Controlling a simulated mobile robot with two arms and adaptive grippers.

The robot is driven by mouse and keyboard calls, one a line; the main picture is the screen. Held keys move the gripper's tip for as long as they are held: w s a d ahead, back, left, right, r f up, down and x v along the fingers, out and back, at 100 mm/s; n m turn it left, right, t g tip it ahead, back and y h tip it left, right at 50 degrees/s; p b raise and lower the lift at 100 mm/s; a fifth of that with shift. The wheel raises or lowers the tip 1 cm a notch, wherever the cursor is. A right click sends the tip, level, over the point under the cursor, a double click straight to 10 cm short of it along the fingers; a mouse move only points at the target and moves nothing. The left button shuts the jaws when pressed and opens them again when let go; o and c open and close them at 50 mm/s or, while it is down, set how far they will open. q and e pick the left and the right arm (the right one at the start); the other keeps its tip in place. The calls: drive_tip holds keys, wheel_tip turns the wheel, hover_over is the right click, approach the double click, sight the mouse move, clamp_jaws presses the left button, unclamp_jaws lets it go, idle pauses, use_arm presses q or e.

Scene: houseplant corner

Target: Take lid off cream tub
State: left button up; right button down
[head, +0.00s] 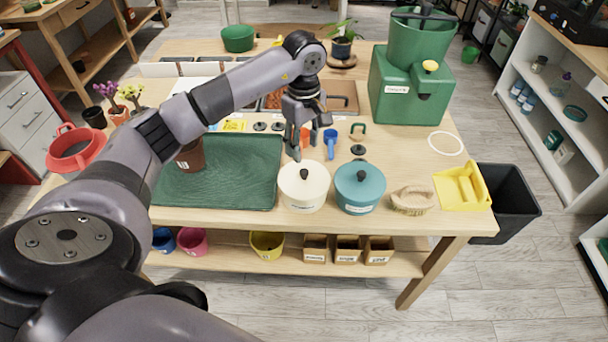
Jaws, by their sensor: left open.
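The cream tub (303,196) stands near the table's front edge, with a cream lid on it that has a dark round knob (304,174). My left gripper (305,150) is open, pointing down, above and just behind the cream lid in the picture. It looks empty and apart from the knob. Close to the right of the cream tub stands a teal tub (359,196) with its own lid and dark knob. My right gripper is not in view.
A green tray (225,190) lies left of the cream tub, with a brown pot (190,155) on it. A blue scoop (330,143) lies behind the tubs. A brush (412,199) and a yellow dustpan (462,188) lie to the right. A green machine (405,95) stands at the back.

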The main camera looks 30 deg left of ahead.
sight(304, 171)
use_arm(q)
wheel_tip(304, 171, down, 3)
drive_tip(key=shift+f+p, duration=0.1)
drive_tip(key=shift+p, duration=0.2)
drive_tip(key=shift+s+d+f+p, duration=0.15)
drive_tip(key=shift+f+p, duration=0.3)
drive_tip(key=shift+f, duration=0.05)
drive_tip(key=f+p, duration=0.1)
drive_tip(key=f, duration=0.2)
drive_tip(key=shift+s+d+f+p, duration=0.15)
drive_tip(key=shift+s+f+p, duration=0.05)
drive_tip(key=shift+p, duration=0.15)
drive_tip(key=shift+f, duration=0.45)
drive_tip(key=shift+c, duration=0.3)
clamp_jaws()
